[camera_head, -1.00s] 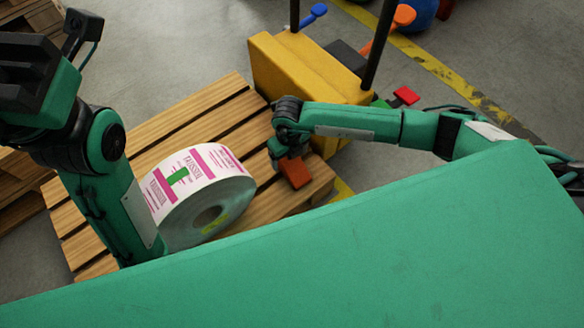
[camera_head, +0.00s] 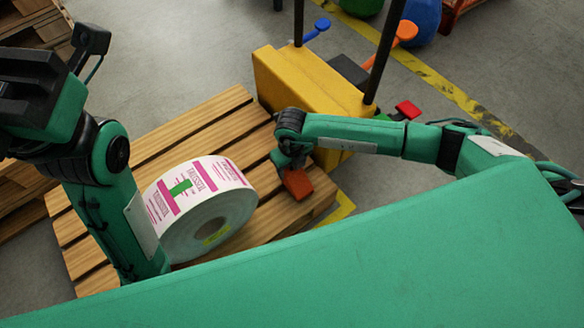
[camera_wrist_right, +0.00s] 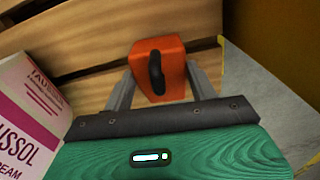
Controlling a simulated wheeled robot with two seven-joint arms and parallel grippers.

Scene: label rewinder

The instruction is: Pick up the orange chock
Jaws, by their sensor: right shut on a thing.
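The orange chock (camera_head: 297,184) is a small block held at the end of my right arm, over the right end of the wooden pallet. In the right wrist view the chock (camera_wrist_right: 158,68) has a black handle-like strip on its face and sits between the two grey fingers. My right gripper (camera_head: 287,162) is shut on it; the wrist view shows the fingers (camera_wrist_right: 160,90) at its two sides. I cannot tell whether the chock touches the slats.
A large label roll (camera_head: 205,212) lies on its side on the pallet (camera_head: 190,130), left of the chock. A yellow machine base (camera_head: 305,80) with dark posts stands behind the pallet. A red block (camera_head: 408,109) is right of it. My green body fills the foreground.

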